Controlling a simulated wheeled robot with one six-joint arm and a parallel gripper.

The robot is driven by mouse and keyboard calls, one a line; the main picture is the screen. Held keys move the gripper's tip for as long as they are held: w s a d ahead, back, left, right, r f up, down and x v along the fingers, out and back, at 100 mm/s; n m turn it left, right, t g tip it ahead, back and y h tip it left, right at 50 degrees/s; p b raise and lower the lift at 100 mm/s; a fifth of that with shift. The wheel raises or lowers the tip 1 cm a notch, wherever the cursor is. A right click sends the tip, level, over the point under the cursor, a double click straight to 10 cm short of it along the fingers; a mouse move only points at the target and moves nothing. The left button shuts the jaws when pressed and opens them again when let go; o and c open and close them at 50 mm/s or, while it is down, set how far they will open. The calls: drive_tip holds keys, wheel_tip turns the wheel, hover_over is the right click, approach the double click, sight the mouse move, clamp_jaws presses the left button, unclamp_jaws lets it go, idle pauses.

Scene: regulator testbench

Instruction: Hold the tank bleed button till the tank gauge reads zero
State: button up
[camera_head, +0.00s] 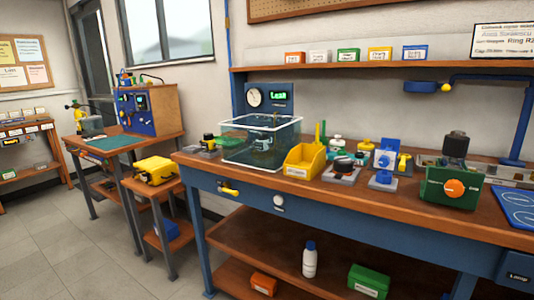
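A clear water tank (261,154) stands on the main bench. Behind it, a blue panel (284,93) carries a round white dial (254,98) and a lit green display (278,96) that seems to read "Leak". The dial's needle is too small to read. On the bench's blue front are a yellow lever (228,190) and a round white fitting (279,202); I cannot tell whether the latter is a gauge or a button. I cannot pick out a tank bleed button. My gripper is not in view.
The main bench (340,190) holds a yellow bin (305,161), small fixtures and a green device with an orange knob (455,186). A yellow case (156,170) sits on a low stand. A second bench (124,146) stands left. The floor (75,255) at front left is clear.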

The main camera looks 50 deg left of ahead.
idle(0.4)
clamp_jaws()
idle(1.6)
